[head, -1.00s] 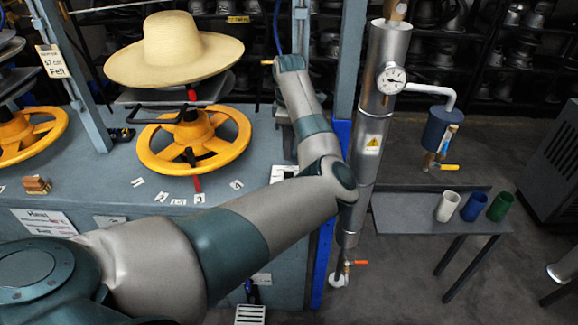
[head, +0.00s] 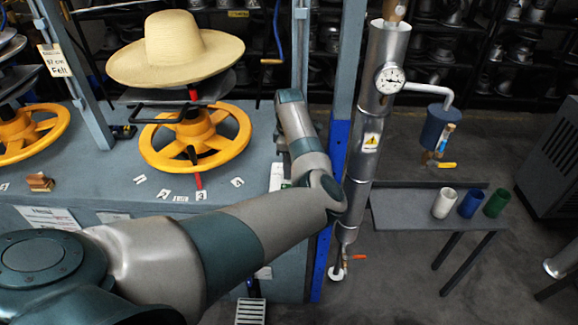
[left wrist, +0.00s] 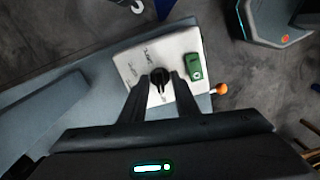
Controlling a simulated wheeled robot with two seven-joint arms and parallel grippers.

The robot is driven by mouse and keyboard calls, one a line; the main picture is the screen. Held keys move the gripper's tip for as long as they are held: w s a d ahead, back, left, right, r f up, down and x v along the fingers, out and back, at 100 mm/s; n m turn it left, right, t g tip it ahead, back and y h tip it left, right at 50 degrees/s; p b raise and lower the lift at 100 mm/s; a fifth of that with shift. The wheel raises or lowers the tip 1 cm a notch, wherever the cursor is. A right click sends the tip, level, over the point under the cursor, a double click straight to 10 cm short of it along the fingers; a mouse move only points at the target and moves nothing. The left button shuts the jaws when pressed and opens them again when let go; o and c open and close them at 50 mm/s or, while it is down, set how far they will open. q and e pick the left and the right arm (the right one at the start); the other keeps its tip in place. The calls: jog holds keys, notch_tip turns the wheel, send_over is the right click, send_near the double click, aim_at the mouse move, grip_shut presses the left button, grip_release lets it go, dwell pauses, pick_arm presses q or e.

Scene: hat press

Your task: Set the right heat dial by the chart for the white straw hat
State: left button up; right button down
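The pale straw hat (head: 172,48) sits on the press above a yellow handwheel (head: 196,137). In the left wrist view, a black dial knob (left wrist: 160,77) stands on a white plate (left wrist: 188,50) with printed marks, too small to read. My left gripper (left wrist: 161,81) has its two fingers apart, one on each side of the knob; I cannot tell whether they touch it. In the head view my left arm hides this gripper and most of the plate (head: 277,175). My right gripper is out of view. A printed card (head: 48,218) on the bench front is not readable.
A green switch (left wrist: 194,67) sits beside the knob, and an orange ball-ended lever (left wrist: 219,89) is at the bench edge. A blue upright (head: 330,215) and a steel pipe (head: 371,120) with a gauge (head: 390,79) stand right of my arm. Three cups stand on a side table (head: 400,212).

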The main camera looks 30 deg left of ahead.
pick_arm(q)
grip_shut()
jog(key=shift+r+m+p, duration=0.1)
jog(key=shift+m+p, duration=0.3)
jog(key=shift+p, duration=0.2)
jog(key=m+p, duration=0.2)
jog(key=shift+r+m+p, duration=0.1)
jog(key=shift+m+p, duration=0.2)
jog(key=shift+p, duration=0.05)
jog(key=m+p, duration=0.2)
jog(key=m, duration=0.1)
jog(key=shift+p, duration=0.4)
jog(key=shift+m+p, duration=0.3)
jog(key=shift+m, duration=0.4)
jog(key=shift+f, duration=0.2)
